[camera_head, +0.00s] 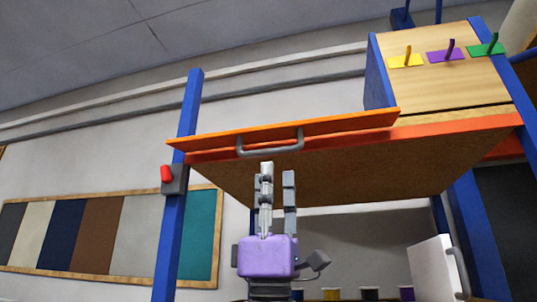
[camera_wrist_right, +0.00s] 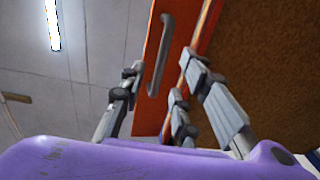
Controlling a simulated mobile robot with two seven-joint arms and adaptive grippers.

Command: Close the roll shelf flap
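The flap (camera_head: 350,123) is an orange panel on the front edge of the raised brown shelf in the head view. It sticks out toward me, tilted, with its left end near a blue post. A grey bar handle (camera_head: 270,148) is fixed to it. The flap (camera_wrist_right: 150,90) and handle (camera_wrist_right: 163,50) also show in the right wrist view. My right gripper (camera_head: 277,172), with a purple body, points up just below the handle. Its fingers (camera_wrist_right: 160,85) are apart and empty. I cannot tell whether a fingertip touches the handle. My left gripper is not in view.
The blue post (camera_head: 180,190) with a red switch (camera_head: 166,174) stands left of the flap. A wooden box front with coloured hook plates (camera_head: 445,56) is above right. A white panel with a handle (camera_head: 433,268) and several small spools (camera_head: 370,293) are low right. Colour samples (camera_head: 105,235) hang behind.

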